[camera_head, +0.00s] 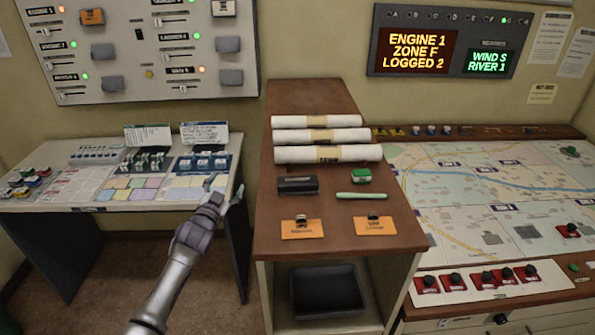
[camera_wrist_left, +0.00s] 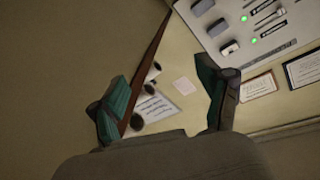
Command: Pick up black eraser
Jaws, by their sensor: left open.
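The black eraser (camera_head: 298,185) lies on the brown wooden top of the middle cabinet, in front of the rolled papers and left of a green item. My left gripper (camera_head: 222,190) is left of the cabinet and the eraser, in front of the left desk's right end. It is apart from the eraser and holds nothing. In the left wrist view its two fingers (camera_wrist_left: 170,105) stand wide apart, with the wall and panel beyond them. The eraser is not recognisable in the left wrist view. My right gripper is in neither view.
Rolled papers (camera_head: 328,154) lie behind the eraser. A green-topped box (camera_head: 361,176), a green marker (camera_head: 361,196) and two orange cards (camera_head: 302,229) share the cabinet top (camera_head: 340,258). The left desk (camera_head: 60,206) holds cards and small vehicles. A map table (camera_head: 480,245) stands at right.

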